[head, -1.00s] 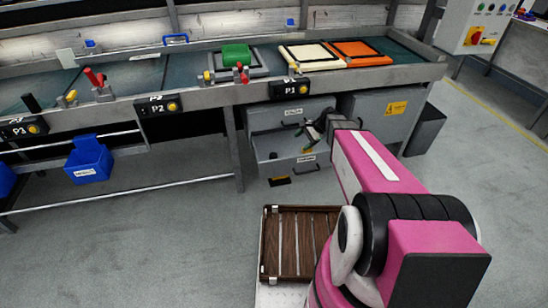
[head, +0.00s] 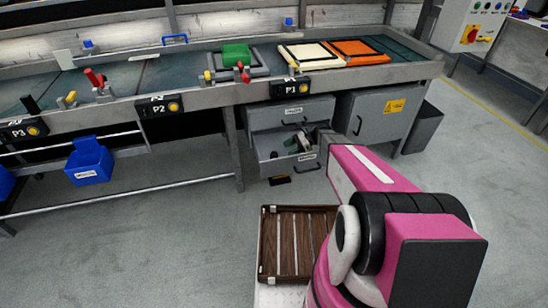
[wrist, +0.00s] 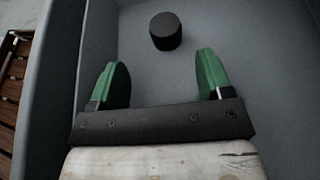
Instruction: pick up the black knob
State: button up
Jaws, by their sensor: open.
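The black knob (wrist: 167,31) is a short dark cylinder on the grey floor of an open drawer, seen in the wrist view. My gripper (wrist: 162,78) is open, with its two green fingers apart and nothing between them. The knob lies beyond the fingertips, roughly centred between them in the picture and apart from both. In the head view, my gripper (head: 299,143) is at the open lower drawer (head: 287,168) under the workbench. The knob cannot be made out there.
Grey drawer walls (wrist: 100,50) flank my gripper. A closed upper drawer (head: 291,115) sits above, and a grey cabinet (head: 375,118) stands to the right. A wooden slatted tray (head: 297,243) is near my base.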

aim_at(275, 154)
jog(key=shift+x, duration=1.05)
jog(key=shift+w+a+r+x, duration=0.1)
jog(key=shift+x, duration=0.8)
jog(key=shift+w+a+r+x, duration=0.1)
jog(key=shift+r+x, duration=0.05)
jog(key=shift+x, duration=0.7)
jog(key=shift+w+a+r+x, duration=0.1)
jog(key=shift+x, duration=0.8)
jog(key=shift+d, duration=0.1)
jog(key=c, duration=1)
